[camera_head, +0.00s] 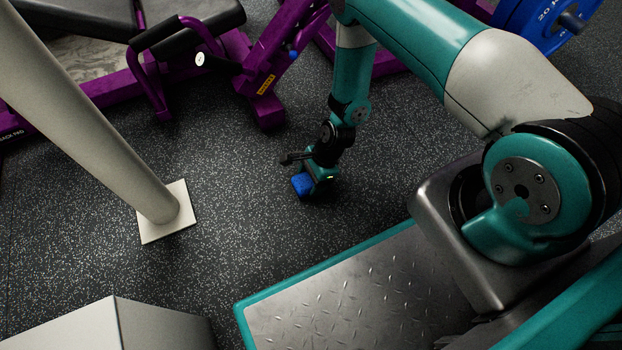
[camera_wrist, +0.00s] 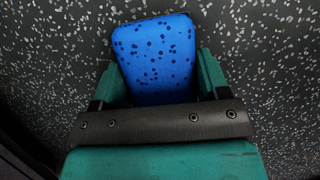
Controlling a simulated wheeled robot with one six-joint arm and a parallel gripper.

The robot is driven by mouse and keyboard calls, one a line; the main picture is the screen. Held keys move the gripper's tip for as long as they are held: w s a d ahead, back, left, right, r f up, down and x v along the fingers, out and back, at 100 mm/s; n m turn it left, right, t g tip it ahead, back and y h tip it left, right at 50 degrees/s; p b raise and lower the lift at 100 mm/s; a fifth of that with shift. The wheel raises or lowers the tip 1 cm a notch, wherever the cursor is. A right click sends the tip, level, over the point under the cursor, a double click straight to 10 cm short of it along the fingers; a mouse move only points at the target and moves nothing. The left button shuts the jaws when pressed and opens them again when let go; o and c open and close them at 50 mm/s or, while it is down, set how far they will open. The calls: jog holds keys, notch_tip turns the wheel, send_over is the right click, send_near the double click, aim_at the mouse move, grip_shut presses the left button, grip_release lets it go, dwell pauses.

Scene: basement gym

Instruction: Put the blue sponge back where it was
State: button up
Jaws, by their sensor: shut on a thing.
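The blue sponge (camera_wrist: 155,58) has dark blue spots and fills the space between the fingers in the wrist view. It also shows as a small blue block (camera_head: 302,185) in the head view, low over the dark speckled floor. My gripper (camera_wrist: 158,85) is shut on the sponge, with one teal finger at each side. In the head view my gripper (camera_head: 314,181) points down in the middle of the picture. I cannot tell whether the sponge touches the floor. Its near end is hidden by the gripper body.
A pale post on a white square base (camera_head: 165,228) stands to the left. A light box (camera_head: 115,325) is at the lower left. Purple gym benches (camera_head: 262,75) stand behind, and a blue weight plate (camera_head: 545,20) is at the upper right. Speckled floor (camera_head: 255,170) around the gripper is clear.

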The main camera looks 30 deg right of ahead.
jog(key=o, duration=0.8)
jog(key=p+v, duration=0.7)
jog(key=v, duration=0.5)
jog(key=w+a+r+n, duration=0.15)
jog(key=r+n, duration=0.25)
jog(key=r, duration=0.4)
jog(key=a+r+n, duration=0.3)
jog(key=r, duration=0.6)
jog(key=w+a+r+n, duration=0.15)
jog(key=r+n, duration=0.25)
jog(key=r, duration=0.4)
jog(key=s+a+r+n, duration=0.1)
jog(key=s+r+n, duration=0.3)
jog(key=s+r, duration=0.2)
jog(key=s+a+r+n, duration=0.1)
jog(key=s+r+n, duration=0.4)
jog(key=s+r, duration=0.1)
jog(key=s+a+r+n, duration=0.1)
jog(key=s+r+n, duration=0.4)
jog(key=s+r, duration=0.2)
jog(key=shift+r, duration=0.45)
